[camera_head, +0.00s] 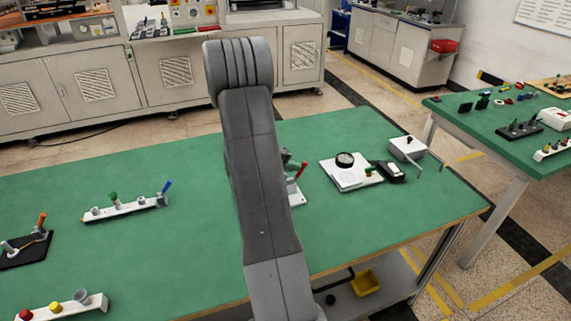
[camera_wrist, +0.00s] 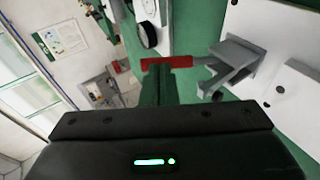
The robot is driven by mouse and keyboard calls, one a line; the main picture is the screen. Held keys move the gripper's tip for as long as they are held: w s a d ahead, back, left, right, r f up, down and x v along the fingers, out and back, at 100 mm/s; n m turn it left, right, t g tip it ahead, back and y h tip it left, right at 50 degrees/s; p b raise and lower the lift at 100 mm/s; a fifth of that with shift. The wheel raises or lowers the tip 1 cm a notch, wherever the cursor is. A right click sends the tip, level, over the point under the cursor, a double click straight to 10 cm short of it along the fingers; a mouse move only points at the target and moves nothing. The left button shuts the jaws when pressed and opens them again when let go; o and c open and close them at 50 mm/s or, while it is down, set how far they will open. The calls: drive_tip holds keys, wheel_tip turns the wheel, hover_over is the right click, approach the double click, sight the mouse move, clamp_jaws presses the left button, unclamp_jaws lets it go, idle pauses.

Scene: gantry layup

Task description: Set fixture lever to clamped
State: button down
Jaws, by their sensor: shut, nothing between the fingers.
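A lever with a red handle (camera_wrist: 170,62) and a grey bracket (camera_wrist: 236,62) is mounted on a white plate (camera_wrist: 285,30) in the wrist view. My gripper (camera_wrist: 163,72) is shut and empty, with its fingertips right at the red handle. I cannot tell whether they touch it. In the head view the red handle (camera_head: 301,170) stands tilted up just right of my arm. My arm hides most of its fixture and my gripper there.
A white plate with a black round dial (camera_head: 345,160) and a white box (camera_head: 407,148) stand to the right on the green table (camera_head: 200,260). Left are a blue-handled lever (camera_head: 166,187) and an orange-handled lever (camera_head: 42,219). The table's front middle is clear.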

sight(305, 166)
drive_tip(key=shift+w+d, duration=0.1)
drive_tip(key=shift+d, duration=0.1)
idle(0.4)
drive_tip(key=d+y, duration=0.1)
drive_tip(key=d+g+y, duration=0.1)
drive_tip(key=y, duration=0.1)
drive_tip(key=shift+w+f, duration=0.1)
drive_tip(key=shift+w, duration=0.3)
drive_tip(key=d+y, duration=0.1)
drive_tip(key=f+g+y, duration=0.1)
drive_tip(key=shift+w+d+m+g+y+p, duration=0.3)
drive_tip(key=shift+w+d+m+p, duration=0.05)
drive_tip(key=shift+w+m+p, duration=0.05)
drive_tip(key=shift+w+d+f, duration=0.3)
drive_tip(key=shift+d+f, duration=0.5)
drive_tip(key=shift+f, duration=0.05)
drive_tip(key=shift+a, duration=0.15)
drive_tip(key=shift+s+a+b, duration=0.3)
drive_tip(key=shift+a+b, duration=0.3)
